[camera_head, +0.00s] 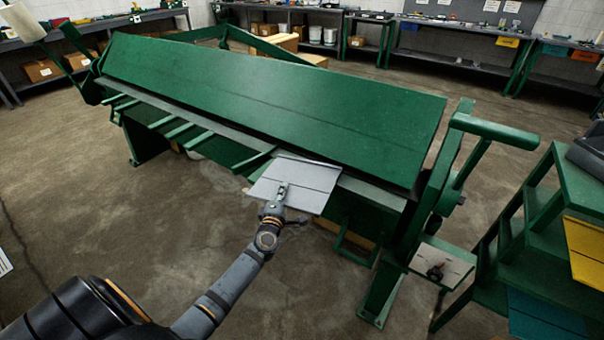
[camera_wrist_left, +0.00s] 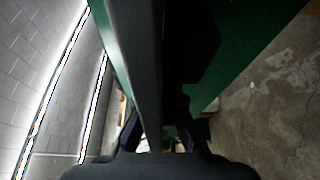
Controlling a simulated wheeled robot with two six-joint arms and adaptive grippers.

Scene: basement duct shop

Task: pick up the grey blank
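The grey blank (camera_head: 296,183) is a flat, light grey sheet with a dark line across it. In the head view it lies at the front edge of the long green machine and sticks out past that edge. My left gripper (camera_head: 283,188) is at the blank's near part, its tip overlapping the sheet. In the left wrist view its two fingers (camera_wrist_left: 166,132) stand apart with a gap between them, so it looks open. Contact with the blank cannot be made out, and any finger part below the sheet is hidden. My right gripper is not in view.
The green machine (camera_head: 270,95) fills the middle, with a handle (camera_head: 495,131) at its right end. A green rack (camera_head: 560,235) with yellow and teal sheets stands at the right. Workbenches (camera_head: 455,62) line the back wall. Bare concrete floor lies at the front left.

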